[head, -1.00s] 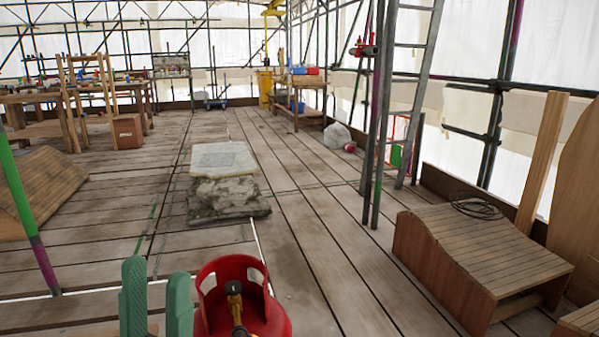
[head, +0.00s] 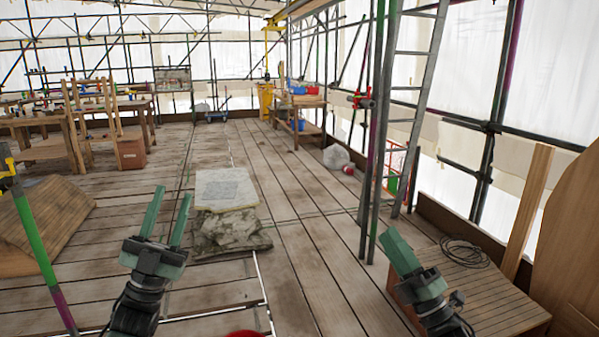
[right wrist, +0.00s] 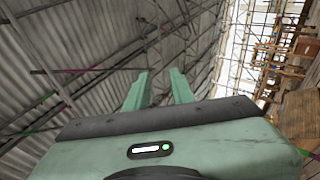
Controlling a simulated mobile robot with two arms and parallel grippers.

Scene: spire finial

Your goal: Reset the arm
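My left gripper (head: 170,204) is raised at the lower left of the head view, its two green fingers apart with nothing between them. My right gripper (head: 392,246) is at the lower right of the head view, in front of the slatted wooden unit. Its fingers overlap there. The right wrist view shows the right gripper (right wrist: 160,82) with its two fingers apart and an empty gap, pointing toward the corrugated roof. Neither gripper touches anything visible.
The red gas cylinder (head: 245,334) barely shows at the bottom edge. A stone stack (head: 228,232) stands on the plank floor ahead. A ladder (head: 418,110) and poles rise at right, near the slatted unit (head: 490,292). A sloped wooden piece (head: 50,215) lies at left.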

